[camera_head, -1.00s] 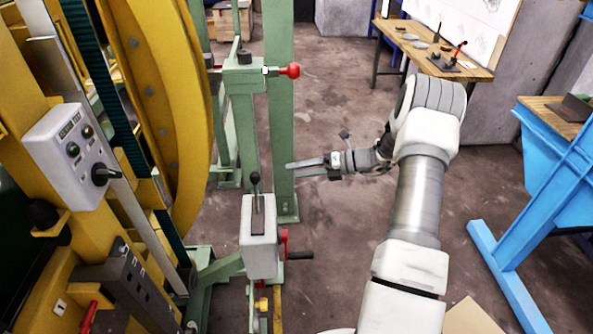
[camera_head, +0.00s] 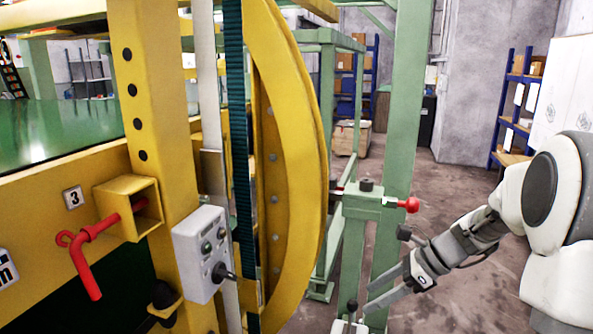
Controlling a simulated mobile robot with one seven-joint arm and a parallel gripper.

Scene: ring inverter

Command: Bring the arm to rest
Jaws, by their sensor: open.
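My gripper (camera_head: 385,296) is at the lower right of the head view, at the end of my white and grey arm. Its two fingers point left and slightly down, spread apart with nothing between them. They are in front of the green post (camera_head: 398,150) in the picture; I cannot tell whether they touch it. The red-knobbed lever (camera_head: 407,204) on the green stand is above the gripper and apart from it.
The yellow ring machine (camera_head: 296,150) fills the left and middle. It carries a white control box (camera_head: 203,252) and a red crank handle (camera_head: 85,262). A black-knobbed lever (camera_head: 352,308) stands below the gripper. Blue shelves (camera_head: 512,105) stand at the back right. Floor (camera_head: 455,180) is open behind my arm.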

